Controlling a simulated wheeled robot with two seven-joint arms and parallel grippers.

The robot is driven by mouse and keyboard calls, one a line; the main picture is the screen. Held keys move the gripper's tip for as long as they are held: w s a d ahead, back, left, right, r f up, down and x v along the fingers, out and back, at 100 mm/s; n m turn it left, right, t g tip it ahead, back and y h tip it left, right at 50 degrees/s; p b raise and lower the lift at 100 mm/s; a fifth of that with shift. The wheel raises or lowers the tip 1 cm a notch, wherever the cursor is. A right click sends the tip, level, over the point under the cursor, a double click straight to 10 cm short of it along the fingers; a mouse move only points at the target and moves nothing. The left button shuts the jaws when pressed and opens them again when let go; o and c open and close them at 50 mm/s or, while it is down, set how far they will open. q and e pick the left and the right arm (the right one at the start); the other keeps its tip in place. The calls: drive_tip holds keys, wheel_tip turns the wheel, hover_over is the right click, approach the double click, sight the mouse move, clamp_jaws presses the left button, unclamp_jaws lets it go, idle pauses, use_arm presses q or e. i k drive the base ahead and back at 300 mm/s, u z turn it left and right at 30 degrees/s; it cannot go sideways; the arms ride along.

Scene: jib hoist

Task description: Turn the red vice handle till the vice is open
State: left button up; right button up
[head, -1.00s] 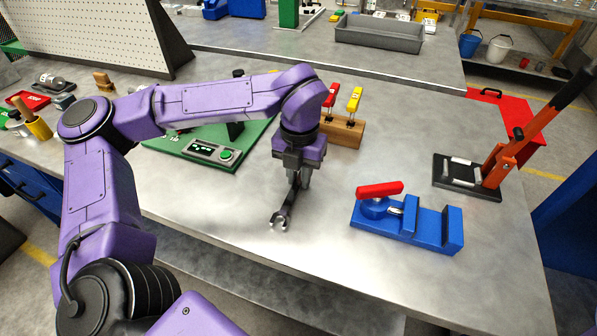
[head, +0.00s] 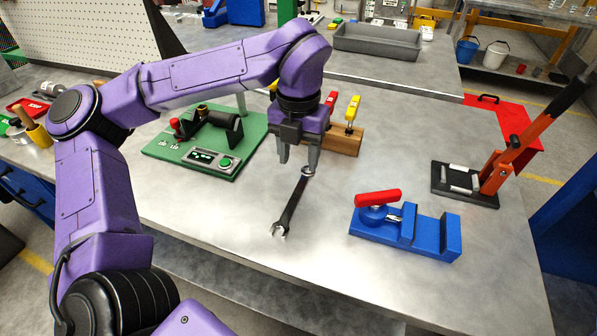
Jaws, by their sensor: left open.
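The blue vice (head: 425,232) sits on the grey workbench at the right. Its red handle (head: 377,198) lies across the top of the round blue hub at the vice's left end. A gap shows between the hub end and the upright blue jaws; I cannot tell how far the jaws are apart. My left gripper (head: 298,165) is open and empty, pointing down to the left of the vice and apart from it. A wrench (head: 290,207) lies on the bench just below its fingers. My right gripper is not in view.
A green board (head: 210,150) with a control box stands behind left. A wooden block (head: 343,140) with red and yellow handles is behind my gripper. An orange-levered press (head: 490,175) stands right of the vice. Bare bench (head: 330,235) lies between wrench and vice.

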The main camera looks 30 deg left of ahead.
sight(375, 200)
drive_tip(key=k, duration=1)
